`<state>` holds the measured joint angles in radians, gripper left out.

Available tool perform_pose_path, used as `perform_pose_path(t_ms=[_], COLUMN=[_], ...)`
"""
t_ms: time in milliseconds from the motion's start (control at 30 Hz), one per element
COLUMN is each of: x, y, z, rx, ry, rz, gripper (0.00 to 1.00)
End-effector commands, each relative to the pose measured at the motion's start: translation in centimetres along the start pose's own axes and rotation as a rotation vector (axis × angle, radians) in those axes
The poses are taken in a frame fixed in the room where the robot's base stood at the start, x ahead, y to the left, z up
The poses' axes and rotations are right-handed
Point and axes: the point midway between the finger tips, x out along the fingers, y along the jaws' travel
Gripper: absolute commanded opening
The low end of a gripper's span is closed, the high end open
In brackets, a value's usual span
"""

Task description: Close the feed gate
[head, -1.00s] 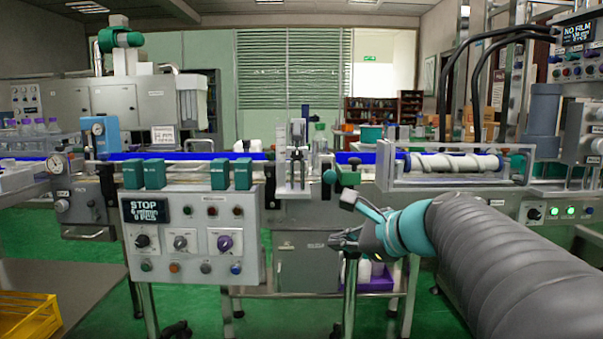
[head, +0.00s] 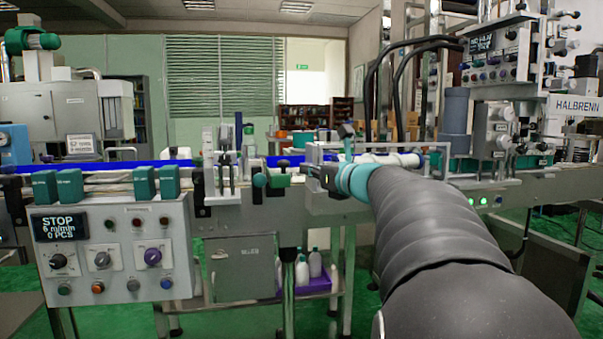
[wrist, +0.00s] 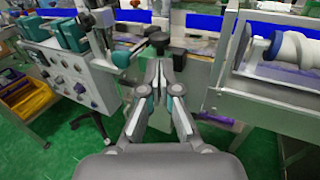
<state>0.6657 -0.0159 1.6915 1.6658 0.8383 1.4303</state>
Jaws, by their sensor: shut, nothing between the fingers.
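The feed gate seems to be the upright metal assembly (head: 228,165) on the conveyor, left of my gripper. I cannot tell clearly how far open it stands. My gripper (head: 311,172) is right of the block in the head view, empty. In the wrist view my gripper (wrist: 166,76) points at the rail with its fingertips just below a black knob (wrist: 159,38). The teal knob (wrist: 121,59) is left of them. Contact cannot be told.
A control panel (head: 112,250) reading STOP hangs at the front left. A white feed screw (head: 392,159) in a metal frame lies to the right; it also shows in the wrist view (wrist: 294,48). White bottles (head: 308,265) stand in a purple tray below the rail.

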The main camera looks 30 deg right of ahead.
Motion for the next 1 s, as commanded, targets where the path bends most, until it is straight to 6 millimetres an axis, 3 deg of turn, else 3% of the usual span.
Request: perform_pose_path(t_ms=[100,333,867,1000], x=[2.3,5.2,6.2,7.7], y=[0.1,0.1,0.1,0.6], z=[0.0,0.0,0.0,0.2], rx=[0.001,0.000,-0.001,0.001], ry=[0.000,0.000,0.000,0.001], rz=[0.003,0.002,0.001,0.019], gripper=[0.00,0.00,0.00,0.00])
